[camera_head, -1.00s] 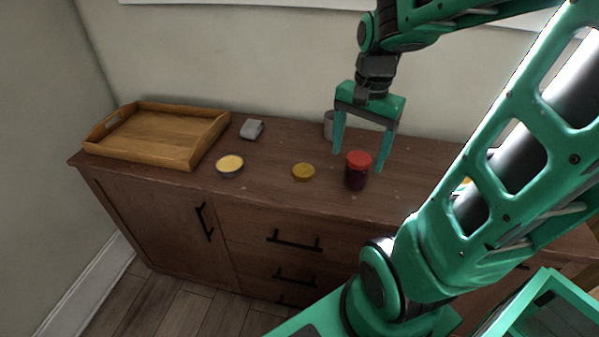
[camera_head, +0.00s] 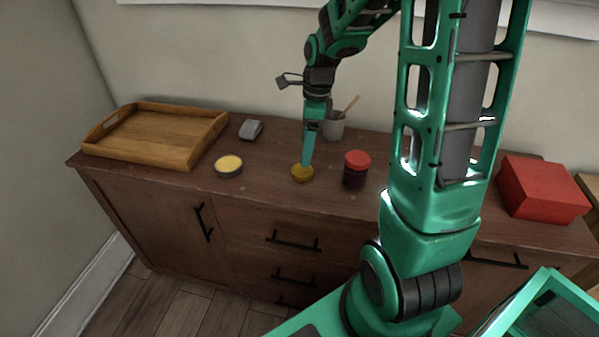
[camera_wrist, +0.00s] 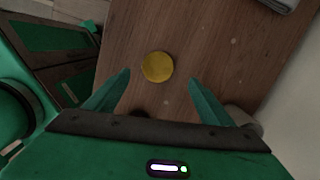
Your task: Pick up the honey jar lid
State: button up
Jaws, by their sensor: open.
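The honey jar lid is a small round yellow disc (camera_head: 301,173) lying flat on the brown wooden sideboard (camera_head: 262,190), left of a dark jar with a red lid. In the wrist view the lid (camera_wrist: 157,67) lies beyond my fingertips, roughly centred between them. In the wrist view my gripper (camera_wrist: 159,80) is open and empty, with one finger on each side. I cannot tell the exact height of the fingertips above the lid.
The jar with a red lid (camera_head: 356,170) stands close on the right. A wooden tray (camera_head: 205,147), a cup with a stick (camera_head: 334,129) and a red box (camera_head: 541,190) also stand here.

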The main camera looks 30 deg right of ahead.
aim_at(302, 170)
jog(key=shift+a+f, duration=0.25)
jog(key=shift+f, duration=1.6)
jog(key=shift+a+f, duration=0.2)
jog(key=shift+f, duration=1.65)
jog(key=c, duration=1.2)
